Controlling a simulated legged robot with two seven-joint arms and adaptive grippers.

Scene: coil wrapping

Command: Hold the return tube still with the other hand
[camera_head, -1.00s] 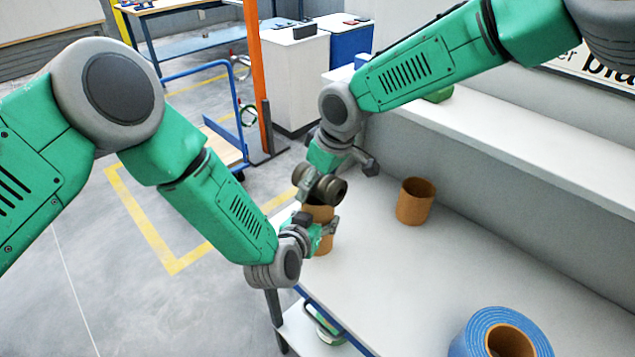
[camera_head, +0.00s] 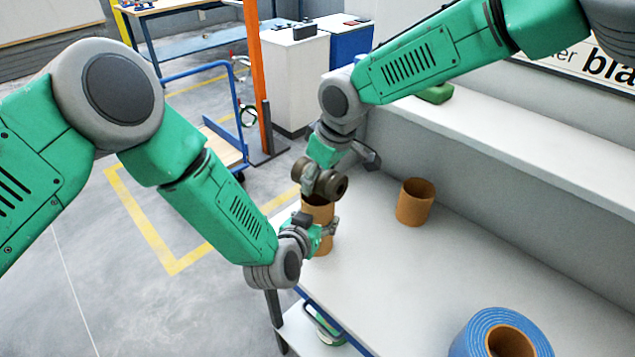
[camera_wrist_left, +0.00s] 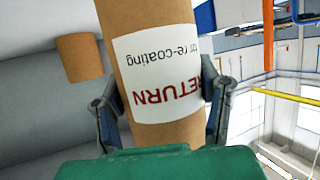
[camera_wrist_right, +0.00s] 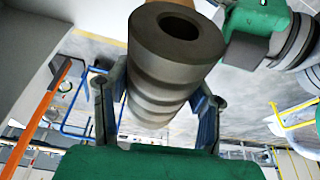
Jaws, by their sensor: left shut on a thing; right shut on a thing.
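The return tube (camera_head: 321,213) is a brown cardboard cylinder standing upright near the table's left edge. In the left wrist view the tube (camera_wrist_left: 150,15) carries a white label reading "RETURN for re-coating". My left gripper (camera_head: 318,232) is shut around the tube, with one finger on each side of it (camera_wrist_left: 160,105). My right gripper (camera_head: 318,180) is shut on a dark grey grooved plug (camera_head: 336,187), just above the tube's top in the head view. The plug (camera_wrist_right: 165,75) has a hole in its end. Whether the plug touches the tube cannot be told.
A second brown tube (camera_head: 414,204) stands on the white table (camera_head: 400,275). A blue coil (camera_head: 478,340) with a brown core lies at the front right. A shelf (camera_head: 530,140) runs along the back. The table's middle is clear.

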